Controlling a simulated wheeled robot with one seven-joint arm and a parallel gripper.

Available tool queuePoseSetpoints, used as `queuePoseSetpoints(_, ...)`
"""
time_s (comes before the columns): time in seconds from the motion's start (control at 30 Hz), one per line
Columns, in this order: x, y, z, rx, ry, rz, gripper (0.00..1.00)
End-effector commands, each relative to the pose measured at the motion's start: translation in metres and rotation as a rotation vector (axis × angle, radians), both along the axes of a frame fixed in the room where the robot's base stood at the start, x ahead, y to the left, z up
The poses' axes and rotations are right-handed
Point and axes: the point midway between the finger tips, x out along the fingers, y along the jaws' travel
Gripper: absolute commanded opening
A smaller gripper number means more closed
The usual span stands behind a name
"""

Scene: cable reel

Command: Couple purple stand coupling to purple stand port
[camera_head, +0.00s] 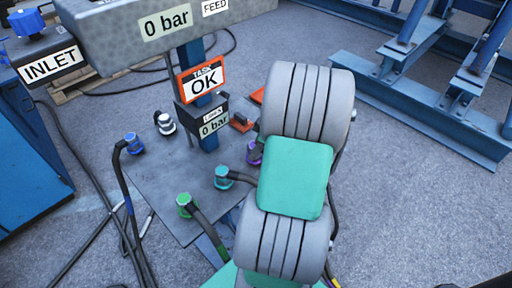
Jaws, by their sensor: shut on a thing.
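A small purple part (254,152) shows at the left edge of my arm, low over the grey plate. My arm covers most of it, so I cannot tell whether it is the purple stand coupling or the purple stand port. My arm's large grey and teal links fill the middle of the view and hide my gripper. What the gripper holds and how it sits relative to the port are hidden too. A dark hose (334,210) runs down along the right side of my arm.
The grey plate (165,185) carries blue (134,144), white (164,123), teal (222,177) and green (184,205) fittings, several with hoses. An OK sign (203,81) and 0 bar displays stand behind. A blue steel frame (420,105) is at upper right.

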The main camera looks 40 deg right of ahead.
Motion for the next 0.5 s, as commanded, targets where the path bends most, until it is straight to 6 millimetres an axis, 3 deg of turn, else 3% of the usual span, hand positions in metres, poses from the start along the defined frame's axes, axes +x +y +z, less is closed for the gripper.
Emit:
queuePoseSetpoints(0.1, 0.0004, -0.0004, -0.0027, -0.001, -0.001, 0.001, 0.0)
queuePoseSetpoints(0.13, 0.0004, -0.0004, -0.0024, -0.002, -0.001, 0.0, 0.43)
queuePoseSetpoints(0.43, 0.0001, -0.0002, -0.0022, -0.001, 0.0, 0.0, 0.67)
queuePoseSetpoints(0.5, 0.0001, -0.0002, -0.0022, 0.0, 0.0, 0.0, 0.67)
